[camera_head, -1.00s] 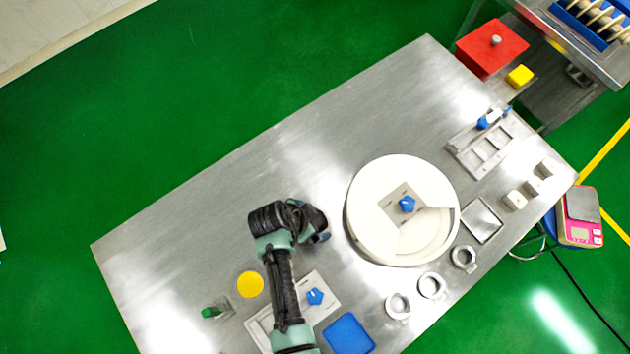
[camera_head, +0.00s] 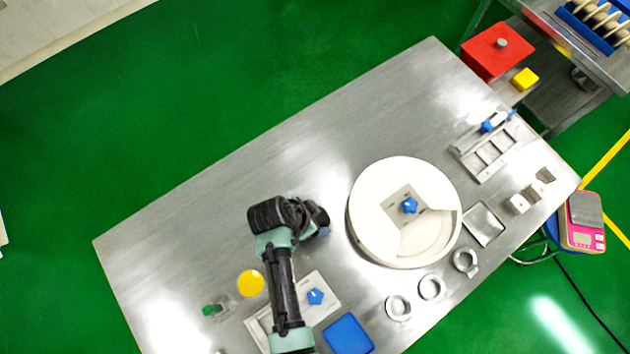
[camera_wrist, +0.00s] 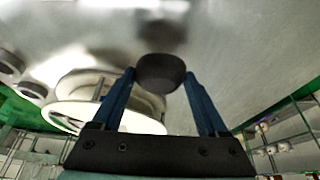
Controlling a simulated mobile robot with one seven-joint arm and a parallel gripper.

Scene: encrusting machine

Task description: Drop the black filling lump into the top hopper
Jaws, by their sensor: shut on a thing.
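The black filling lump (camera_wrist: 160,72) is a dark rounded piece held between the blue fingertips of my gripper (camera_wrist: 158,85) in the wrist view. My gripper is shut on it, and a dark blurred reflection or shadow shows on the steel surface beyond. In the head view my gripper (camera_head: 322,220) is over the steel table, left of the large white round drum and apart from it. I cannot tell for certain which part is the top hopper.
The white drum (camera_head: 372,222) has a blue star knob on top. Metal rings (camera_head: 431,287), a square tray (camera_head: 484,224), small blocks (camera_head: 516,204) and a slotted frame (camera_head: 488,150) lie around it. A blue tray (camera_head: 348,334) and yellow disc (camera_head: 250,283) are near my arm. The table's (camera_head: 300,150) upper left is clear.

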